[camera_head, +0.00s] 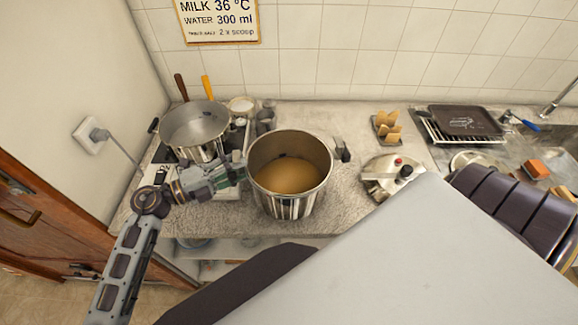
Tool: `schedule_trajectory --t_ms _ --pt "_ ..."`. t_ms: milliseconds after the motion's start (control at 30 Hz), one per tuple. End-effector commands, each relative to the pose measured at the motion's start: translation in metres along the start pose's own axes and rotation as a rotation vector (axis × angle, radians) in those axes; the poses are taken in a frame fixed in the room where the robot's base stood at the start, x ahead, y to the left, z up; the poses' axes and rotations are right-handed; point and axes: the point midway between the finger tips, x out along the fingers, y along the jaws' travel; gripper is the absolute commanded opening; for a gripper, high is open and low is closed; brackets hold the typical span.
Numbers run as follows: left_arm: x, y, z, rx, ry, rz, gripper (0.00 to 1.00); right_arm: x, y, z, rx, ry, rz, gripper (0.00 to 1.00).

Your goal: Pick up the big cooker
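The big cooker (290,204) is a tall shiny steel pot standing upright and uncovered on the stone counter, near its front edge. Its inside shows tan at the bottom. A dark handle (342,149) sticks out on its right side. My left gripper (238,167) is at the cooker's left side, against or just beside the wall, where any handle there is hidden by it. Its fingers are too small and overlapped to tell whether they are open or shut. My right gripper is not in view.
A steel pot (195,131) with utensils stands behind my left gripper. A steel lid (391,172) lies right of the cooker. Further right are a wooden holder (387,130), a dark tray (465,121) and the sink. The counter (325,115) behind the cooker is clear.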

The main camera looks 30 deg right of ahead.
Motion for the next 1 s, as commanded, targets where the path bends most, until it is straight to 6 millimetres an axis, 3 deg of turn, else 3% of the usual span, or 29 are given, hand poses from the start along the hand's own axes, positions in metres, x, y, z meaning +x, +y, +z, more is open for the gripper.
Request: schedule_trajectory --t_ms 267,567,1000 --pt "-0.0002 -0.0001 0.0001 0.0 0.0 0.0 0.38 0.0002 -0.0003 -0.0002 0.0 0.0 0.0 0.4" --pt "-0.0003 0.0 0.0 0.0 0.0 0.0 0.0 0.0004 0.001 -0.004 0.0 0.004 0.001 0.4" --pt "0.0006 -0.0066 0.0004 0.001 0.0 -0.012 0.0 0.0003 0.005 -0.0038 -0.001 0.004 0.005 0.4"
